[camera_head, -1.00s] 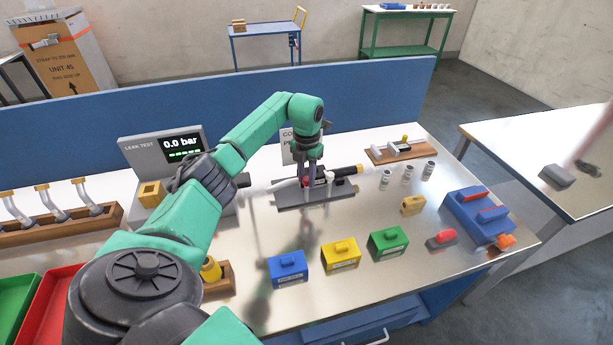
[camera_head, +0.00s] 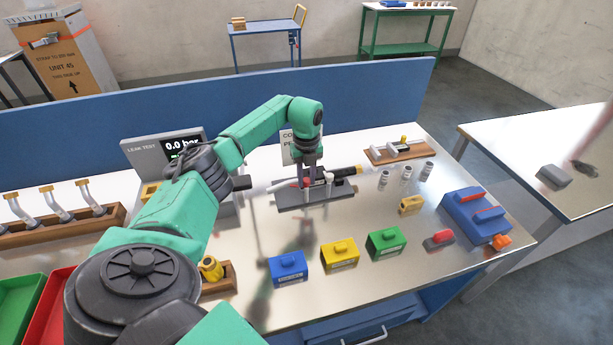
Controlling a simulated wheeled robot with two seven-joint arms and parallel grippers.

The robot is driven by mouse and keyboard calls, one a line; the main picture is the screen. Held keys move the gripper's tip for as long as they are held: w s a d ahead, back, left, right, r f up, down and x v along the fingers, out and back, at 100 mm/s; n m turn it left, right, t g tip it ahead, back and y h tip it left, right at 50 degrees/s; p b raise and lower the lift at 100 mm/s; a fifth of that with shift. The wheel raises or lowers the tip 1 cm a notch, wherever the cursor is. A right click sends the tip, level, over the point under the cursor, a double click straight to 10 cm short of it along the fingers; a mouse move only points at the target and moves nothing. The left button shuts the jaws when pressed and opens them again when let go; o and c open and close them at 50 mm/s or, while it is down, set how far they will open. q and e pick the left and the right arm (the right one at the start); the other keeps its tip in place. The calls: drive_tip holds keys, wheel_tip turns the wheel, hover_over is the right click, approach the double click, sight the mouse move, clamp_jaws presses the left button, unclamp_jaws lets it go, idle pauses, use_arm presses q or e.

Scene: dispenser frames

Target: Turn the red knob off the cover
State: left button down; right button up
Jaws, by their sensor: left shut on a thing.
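My left gripper (camera_head: 309,180) points down at a dark grey fixture (camera_head: 318,195) in the middle of the bench. It is shut on a small red part (camera_head: 307,182), which looks like the red knob. The fingers hide most of this part, so its turn angle and its seat cannot be told. A white tube (camera_head: 283,186) and a black and yellow piece (camera_head: 345,172) lie along the fixture on either side. I cannot make out the cover clearly. My right gripper is not in view.
Blue (camera_head: 288,268), yellow (camera_head: 340,254) and green (camera_head: 386,242) blocks stand in front. A blue box with red parts (camera_head: 478,216) is at right. Grey cylinders (camera_head: 405,174) and a wooden tray (camera_head: 400,151) stand behind. The leak tester (camera_head: 150,150) is partly behind my left arm.

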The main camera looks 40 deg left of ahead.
sight(306, 179)
use_arm(q)
drive_tip(key=shift+a+r+n, duration=0.1)
drive_tip(key=shift+n, duration=1)
drive_tip(key=shift+w, duration=0.1)
drive_tip(key=c, duration=0.6)
unclamp_jaws()
wheel_tip(306, 179, up, 14)
drive_tip(key=b, duration=0.3)
drive_tip(key=shift+r, duration=0.25)
